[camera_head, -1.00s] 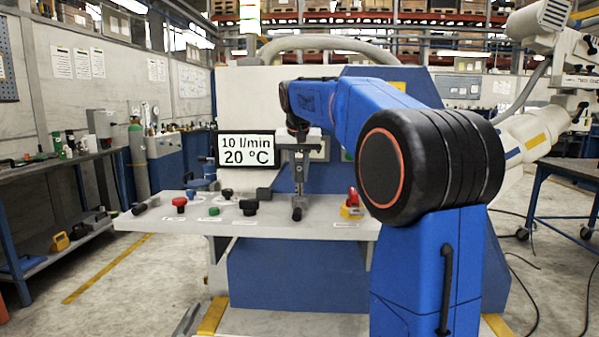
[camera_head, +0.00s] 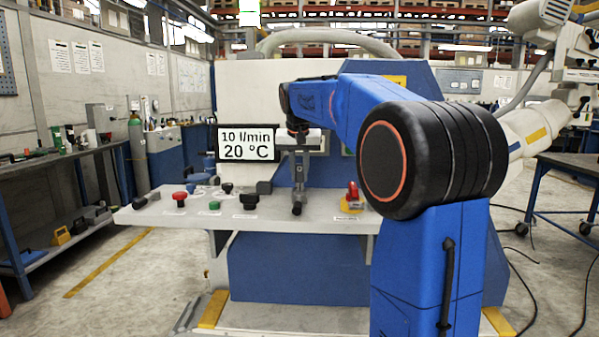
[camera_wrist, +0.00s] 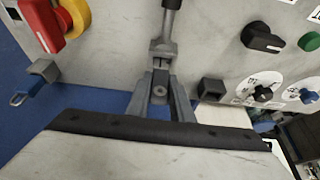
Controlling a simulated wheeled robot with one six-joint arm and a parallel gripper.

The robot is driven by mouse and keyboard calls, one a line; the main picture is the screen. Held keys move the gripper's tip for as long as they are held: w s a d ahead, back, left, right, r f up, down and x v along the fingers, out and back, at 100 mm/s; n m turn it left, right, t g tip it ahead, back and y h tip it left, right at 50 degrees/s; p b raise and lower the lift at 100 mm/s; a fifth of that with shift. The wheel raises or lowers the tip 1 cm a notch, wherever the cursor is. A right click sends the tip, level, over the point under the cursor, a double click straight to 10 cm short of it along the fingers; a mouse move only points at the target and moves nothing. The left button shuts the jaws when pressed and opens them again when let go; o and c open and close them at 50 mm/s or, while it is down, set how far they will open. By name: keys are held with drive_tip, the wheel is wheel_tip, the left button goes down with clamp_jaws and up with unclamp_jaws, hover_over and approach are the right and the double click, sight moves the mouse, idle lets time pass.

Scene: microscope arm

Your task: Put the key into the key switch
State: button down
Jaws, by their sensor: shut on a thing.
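My gripper (camera_head: 298,196) is low over the grey control panel (camera_head: 325,215). In the wrist view my gripper (camera_wrist: 160,92) has its fingertips shut on a small grey piece (camera_wrist: 160,78). A grey fitting with a dark stem (camera_wrist: 164,42) reaches from there to the top edge. I cannot tell whether the held piece is the key, or whether the stem belongs to it or to the panel. I cannot pick out the key switch for sure. A black knob (camera_wrist: 262,38) stands to the right of my fingertips.
A red switch on a yellow base (camera_head: 352,198) is right of my gripper. A red knob (camera_head: 180,197), a green knob (camera_head: 214,204) and a grey block (camera_head: 263,187) are to its left. The wrist view shows another grey block (camera_wrist: 42,72) beside a blue piece (camera_wrist: 18,98).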

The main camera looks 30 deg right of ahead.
drive_tip(key=shift+f, duration=0.7)
drive_tip(key=c, duration=1.5)
unclamp_jaws()
drive_tip(key=v, duration=1.7)
drive_tip(key=shift+r, duration=0.25)
drive_tip(key=s+a+f+n+y, duration=0.1)
drive_tip(key=s+a+f, duration=0.4)
drive_tip(key=s+f, duration=0.6)
drive_tip(key=s+a+f+n, duration=0.3)
drive_tip(key=s+f, duration=0.8)
drive_tip(key=f, duration=0.4)
drive_tip(key=s+a+f+n+t+y, duration=0.1)
drive_tip(key=s+a+f, duration=0.5)
drive_tip(key=s+f, duration=0.6)
drive_tip(key=shift+a+f+n+y, duration=0.3)
drive_tip(key=shift+f+n, duration=0.1)
drive_tip(key=shift+n, duration=0.5)
